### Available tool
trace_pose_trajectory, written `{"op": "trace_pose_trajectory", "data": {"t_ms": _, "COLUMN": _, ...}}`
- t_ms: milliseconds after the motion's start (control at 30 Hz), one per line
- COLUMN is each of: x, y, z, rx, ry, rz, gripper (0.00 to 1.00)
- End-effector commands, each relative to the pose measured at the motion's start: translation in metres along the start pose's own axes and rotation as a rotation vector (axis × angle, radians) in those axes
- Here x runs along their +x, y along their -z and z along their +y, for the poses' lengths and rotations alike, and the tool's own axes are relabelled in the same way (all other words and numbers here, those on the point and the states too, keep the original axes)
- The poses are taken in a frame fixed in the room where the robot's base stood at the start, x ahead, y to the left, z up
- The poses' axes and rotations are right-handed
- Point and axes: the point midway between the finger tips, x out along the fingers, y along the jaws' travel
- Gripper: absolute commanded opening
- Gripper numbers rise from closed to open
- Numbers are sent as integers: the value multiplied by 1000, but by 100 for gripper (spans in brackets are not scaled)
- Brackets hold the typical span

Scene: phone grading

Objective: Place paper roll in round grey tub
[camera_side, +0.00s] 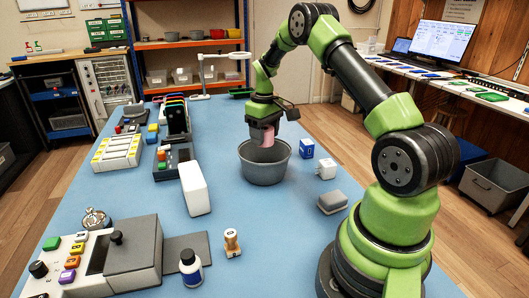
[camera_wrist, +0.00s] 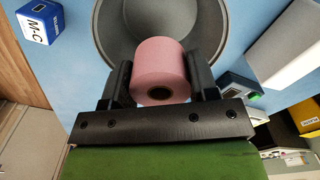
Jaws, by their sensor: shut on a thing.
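The paper roll (camera_wrist: 160,62) is pink with a dark core hole. In the wrist view it sits between the two black fingers of my gripper (camera_wrist: 160,75), which is shut on it. In the side view the roll (camera_side: 268,136) shows at the end of my gripper (camera_side: 263,133), above the round grey tub (camera_side: 264,171). The tub stands open on the blue table. In the wrist view the tub (camera_wrist: 112,30) lies beyond the roll and around it, its far part cut off by the frame. The roll appears above the rim; the exact height is hard to tell.
Right of the tub are a blue box (camera_side: 307,148), a white cube-like adapter (camera_side: 326,169) and a grey block (camera_side: 332,202). Left of it lies a white box (camera_side: 195,188). A wooden stamp (camera_side: 232,242) and a bottle (camera_side: 190,268) stand in front. Table between them is clear.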

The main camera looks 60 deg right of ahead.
Motion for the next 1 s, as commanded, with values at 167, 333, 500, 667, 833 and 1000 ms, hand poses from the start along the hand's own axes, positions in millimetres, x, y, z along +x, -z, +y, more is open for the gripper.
{"op": "trace_pose_trajectory", "data": {"t_ms": 167, "x": 37, "y": -1, "z": -1, "rx": 0, "ry": 3, "rz": -5, "gripper": 30}}
{"op": "trace_pose_trajectory", "data": {"t_ms": 333, "x": 56, "y": 0, "z": -1, "rx": 2, "ry": 2, "rz": -1, "gripper": 30}}
{"op": "trace_pose_trajectory", "data": {"t_ms": 500, "x": 81, "y": -1, "z": -1, "rx": 1, "ry": 2, "rz": -3, "gripper": 30}}
{"op": "trace_pose_trajectory", "data": {"t_ms": 667, "x": 97, "y": -1, "z": -1, "rx": 2, "ry": 2, "rz": 0, "gripper": 30}}
{"op": "trace_pose_trajectory", "data": {"t_ms": 833, "x": 97, "y": 0, "z": -1, "rx": 2, "ry": 1, "rz": 2, "gripper": 30}}
{"op": "trace_pose_trajectory", "data": {"t_ms": 1000, "x": 99, "y": 0, "z": -1, "rx": 1, "ry": 1, "rz": 1, "gripper": 30}}
